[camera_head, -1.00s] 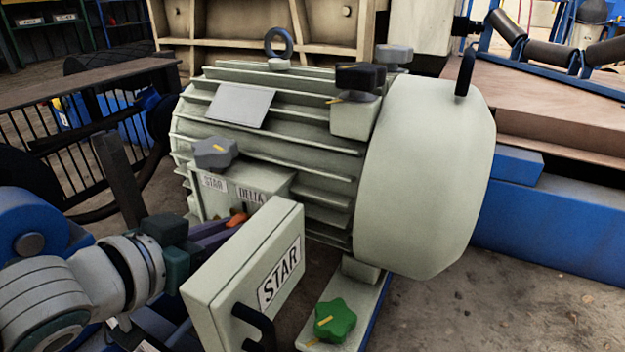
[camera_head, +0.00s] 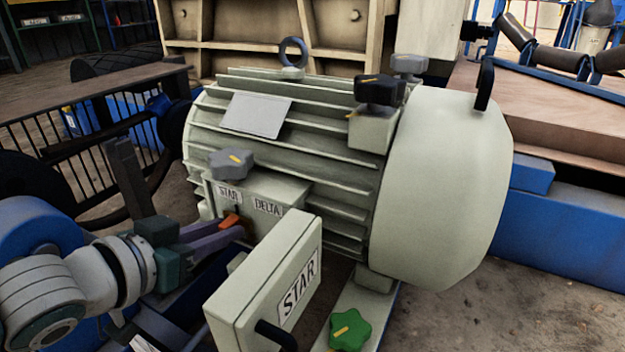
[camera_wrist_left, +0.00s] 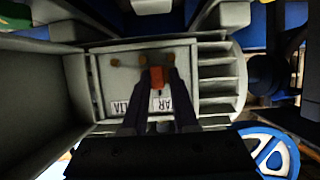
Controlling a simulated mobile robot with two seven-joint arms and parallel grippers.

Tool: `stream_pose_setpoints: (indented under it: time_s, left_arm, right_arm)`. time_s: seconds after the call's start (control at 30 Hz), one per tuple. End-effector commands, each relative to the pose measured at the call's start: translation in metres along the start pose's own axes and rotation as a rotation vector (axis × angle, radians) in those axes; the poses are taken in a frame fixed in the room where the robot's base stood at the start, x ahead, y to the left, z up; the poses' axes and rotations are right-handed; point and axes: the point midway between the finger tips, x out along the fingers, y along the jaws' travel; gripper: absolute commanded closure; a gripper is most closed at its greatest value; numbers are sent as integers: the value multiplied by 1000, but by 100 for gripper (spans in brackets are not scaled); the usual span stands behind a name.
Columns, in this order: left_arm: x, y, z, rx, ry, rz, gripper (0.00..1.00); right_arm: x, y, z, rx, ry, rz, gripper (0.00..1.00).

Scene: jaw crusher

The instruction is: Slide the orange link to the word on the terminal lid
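The orange link (camera_head: 231,221) sits in the open terminal box on the side of the pale green motor, just below the STAR label (camera_head: 229,194). The DELTA label (camera_head: 268,207) is to its right. The open terminal lid (camera_head: 265,281) carries the word STAR. My left gripper (camera_head: 226,229) reaches in from the left with its fingertips at the link. In the left wrist view the link (camera_wrist_left: 157,78) lies between the two fingers, which look closed on it. The lid and box edge hide part of the box interior in the head view. My right gripper is not in view.
The hinged lid stands close to the right of my left fingers. A grey knob (camera_head: 231,163) is just above the box, and a green knob (camera_head: 350,330) is below right. Brass-coloured studs (camera_wrist_left: 115,62) show inside the box in the wrist view.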

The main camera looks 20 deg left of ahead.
Motion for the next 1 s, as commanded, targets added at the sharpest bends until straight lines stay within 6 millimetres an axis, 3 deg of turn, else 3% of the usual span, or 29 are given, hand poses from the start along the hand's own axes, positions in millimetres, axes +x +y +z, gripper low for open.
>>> stream_pose_setpoints:
  time_s: [0.03, 0.2, 0.53, 0.8, 1.0]
  left_arm:
    - [0, 0, 1, 0, -1, -1, 68]
    - [0, 0, 0, 0, 1, 1, 50]
    - [-7, 1, -3, -1, 1, 3, 50]
    - [-58, 1, -7, -2, -4, 1, 50]
    - [-90, 1, -4, -1, -2, 1, 50]
  right_arm:
    - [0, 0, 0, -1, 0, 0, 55]
    - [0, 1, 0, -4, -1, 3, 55]
    - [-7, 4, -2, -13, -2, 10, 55]
    - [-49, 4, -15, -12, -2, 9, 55]
    - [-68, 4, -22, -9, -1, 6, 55]
